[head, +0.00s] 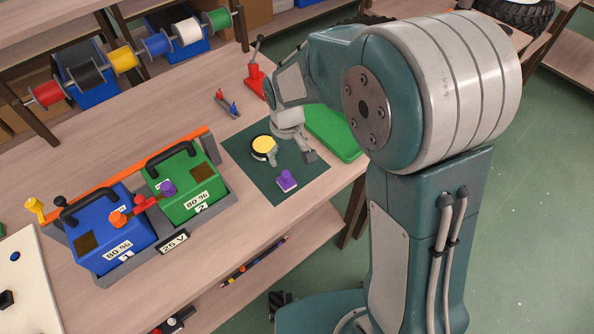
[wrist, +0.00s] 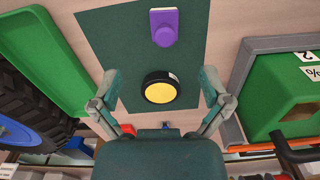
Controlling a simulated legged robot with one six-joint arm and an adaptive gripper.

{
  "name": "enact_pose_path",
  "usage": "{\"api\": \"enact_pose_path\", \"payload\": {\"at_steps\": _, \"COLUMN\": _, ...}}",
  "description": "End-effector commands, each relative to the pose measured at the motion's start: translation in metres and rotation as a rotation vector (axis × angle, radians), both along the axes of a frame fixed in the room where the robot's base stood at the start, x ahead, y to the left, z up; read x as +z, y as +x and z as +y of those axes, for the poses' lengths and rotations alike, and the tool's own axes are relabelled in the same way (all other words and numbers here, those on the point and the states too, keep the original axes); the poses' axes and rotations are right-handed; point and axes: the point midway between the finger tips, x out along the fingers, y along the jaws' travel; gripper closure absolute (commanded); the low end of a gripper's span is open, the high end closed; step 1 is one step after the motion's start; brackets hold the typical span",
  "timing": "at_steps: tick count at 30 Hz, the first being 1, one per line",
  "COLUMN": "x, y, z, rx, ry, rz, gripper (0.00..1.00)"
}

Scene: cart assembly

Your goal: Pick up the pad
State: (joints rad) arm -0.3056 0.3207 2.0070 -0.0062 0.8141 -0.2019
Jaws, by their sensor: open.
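A round pad with a yellow top and black rim (head: 262,144) lies on a dark green mat (head: 245,160). I take this disc to be the pad. In the wrist view the pad (wrist: 159,88) appears between the two spread fingers of my gripper (wrist: 160,84), with clear space on both sides. In the head view my gripper (head: 291,156) hangs at the right of the pad, open and empty. How high the fingertips are above the mat is hard to tell.
A purple block (head: 286,181) with a knob sits on the mat near the pad. A green tray (head: 334,133) lies right of the mat. Blue (head: 108,232) and green (head: 190,186) battery boxes stand in a grey holder at the left. A red tool (head: 255,82) stands behind.

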Motion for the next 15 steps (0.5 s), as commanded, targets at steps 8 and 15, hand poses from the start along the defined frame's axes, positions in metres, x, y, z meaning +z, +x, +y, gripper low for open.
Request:
{"api": "enact_pose_path", "payload": {"at_steps": 8, "x": -0.041, "y": 0.000, "z": -0.002, "rx": 0.001, "ry": 0.002, "rz": 0.005, "gripper": 0.03}}
{"api": "enact_pose_path", "payload": {"at_steps": 15, "x": -0.061, "y": 0.000, "z": -0.008, "rx": 0.000, "ry": 0.007, "rz": 0.003, "gripper": 0.03}}
